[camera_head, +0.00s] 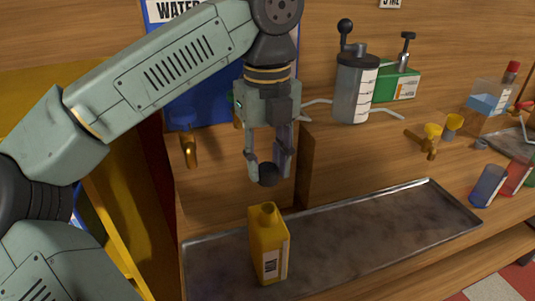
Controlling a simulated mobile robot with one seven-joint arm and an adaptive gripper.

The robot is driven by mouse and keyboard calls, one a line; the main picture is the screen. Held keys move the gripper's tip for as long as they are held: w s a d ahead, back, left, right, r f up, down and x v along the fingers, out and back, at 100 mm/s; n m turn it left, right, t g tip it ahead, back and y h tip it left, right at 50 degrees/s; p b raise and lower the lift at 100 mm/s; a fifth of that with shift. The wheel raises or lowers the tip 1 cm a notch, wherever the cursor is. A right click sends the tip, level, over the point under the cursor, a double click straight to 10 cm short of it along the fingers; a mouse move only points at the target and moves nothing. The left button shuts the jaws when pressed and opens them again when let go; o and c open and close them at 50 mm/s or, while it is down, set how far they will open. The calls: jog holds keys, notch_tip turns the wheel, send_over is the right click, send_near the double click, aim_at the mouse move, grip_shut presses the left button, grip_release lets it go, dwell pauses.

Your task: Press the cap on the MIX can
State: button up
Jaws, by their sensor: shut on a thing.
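My gripper (268,172) hangs fingers down and is shut on a round black cap (268,177). It holds the cap a little above the yellow can (268,245). The can stands upright at the left part of a metal tray (370,233). Its yellow neck (267,211) on top is bare, and the cap looks apart from it. A pale label with a barcode shows on the can's front. I cannot read the word MIX on it.
A grey cylinder with measuring marks (353,88) and a green box (399,84) stand on the shelf behind. Brass taps (190,150) are at the left, with more (431,140) at the right. Blue (488,187) and red (514,176) containers sit right. The tray's middle is clear.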

jog(key=shift+s+f+b, duration=0.2)
jog(key=shift+f+b, duration=0.15)
jog(key=shift+f, duration=0.2)
jog(key=shift+f+b, duration=1.75)
jog(key=shift+f, duration=0.75)
jog(key=shift+f+b, duration=0.2)
jog(key=shift+b, duration=0.2)
jog(key=o, duration=0.8)
jog(key=shift+o, duration=0.2)
jog(key=o, duration=0.5)
jog(key=shift+r, duration=0.15)
